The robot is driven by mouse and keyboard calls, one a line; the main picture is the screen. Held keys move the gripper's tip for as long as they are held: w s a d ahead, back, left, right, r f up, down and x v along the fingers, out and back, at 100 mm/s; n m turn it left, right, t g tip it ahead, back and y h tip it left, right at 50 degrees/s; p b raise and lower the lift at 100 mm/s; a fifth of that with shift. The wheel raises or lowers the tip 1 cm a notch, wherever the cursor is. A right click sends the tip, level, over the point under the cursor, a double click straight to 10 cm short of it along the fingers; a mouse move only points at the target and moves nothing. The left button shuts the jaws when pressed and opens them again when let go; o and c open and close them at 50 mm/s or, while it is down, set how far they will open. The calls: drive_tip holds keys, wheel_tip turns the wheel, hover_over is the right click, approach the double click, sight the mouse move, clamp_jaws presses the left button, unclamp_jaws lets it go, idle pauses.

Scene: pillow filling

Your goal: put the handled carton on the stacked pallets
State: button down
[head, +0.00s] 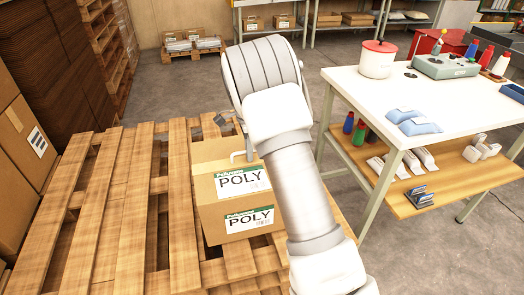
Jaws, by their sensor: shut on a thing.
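The handled carton (233,205) is a brown box with two white-and-green "POLY" labels and a light handle on top. It shows in the middle of the head view, at or over the right part of the stacked pallets (121,190). I cannot tell whether it touches the slats. My gripper (240,150) is at the carton's handle, shut on it, and mostly hidden behind my arm. The pallets have bare wooden slats with gaps, to the left of the carton.
A white table (450,100) with a lower wooden shelf stands on the right. Large cartons (25,155) stand at the left edge. Another loaded pallet (194,47) lies at the back.

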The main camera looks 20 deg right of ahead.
sight(246, 161)
drive_tip(key=shift+w+a+f, duration=0.35)
drive_tip(key=shift+w+a, duration=0.15)
drive_tip(key=shift+w, duration=0.05)
wheel_tip(246, 161, down, 4)
drive_tip(key=shift+r+b, duration=0.1)
drive_tip(key=shift+b, duration=0.45)
drive_tip(key=c, duration=1.3)
unclamp_jaws()
drive_tip(key=shift+s+f, duration=0.1)
drive_tip(key=shift+f, duration=0.1)
drive_tip(key=o, duration=0.4)
